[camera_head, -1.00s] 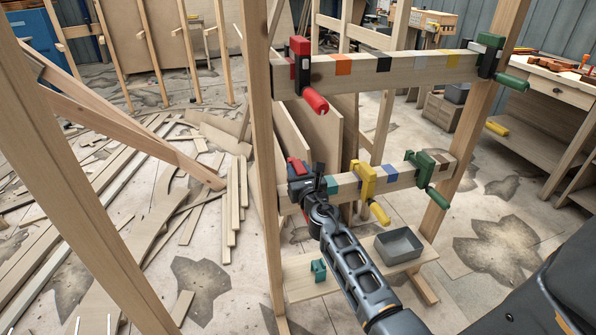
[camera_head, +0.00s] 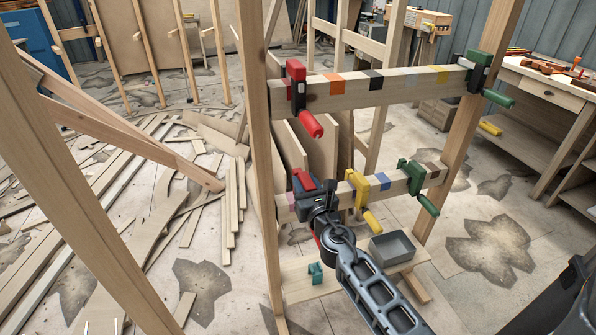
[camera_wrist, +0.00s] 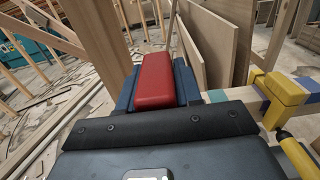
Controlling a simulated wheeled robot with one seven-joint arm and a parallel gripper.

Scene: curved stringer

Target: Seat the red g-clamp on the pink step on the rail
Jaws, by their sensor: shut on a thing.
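My gripper (camera_head: 312,194) is shut on a red g-clamp (camera_head: 303,181) at the left part of the lower rail (camera_head: 335,194). In the wrist view the clamp's red body (camera_wrist: 155,82) shows between the dark fingers. The pink step (camera_head: 287,201) is a pale patch at the rail's left end, just left of my gripper. My gripper hides the rail right of that step, and the clamp's lower part is mostly hidden. I cannot tell whether the clamp touches the rail.
A yellow clamp (camera_head: 358,187) and a green clamp (camera_head: 414,178) sit further right on the lower rail. The upper rail (camera_head: 340,92) carries another red clamp (camera_head: 297,82) and a green one (camera_head: 480,72). A grey bin (camera_head: 392,247) stands on the shelf below. An upright post (camera_head: 257,150) is close left.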

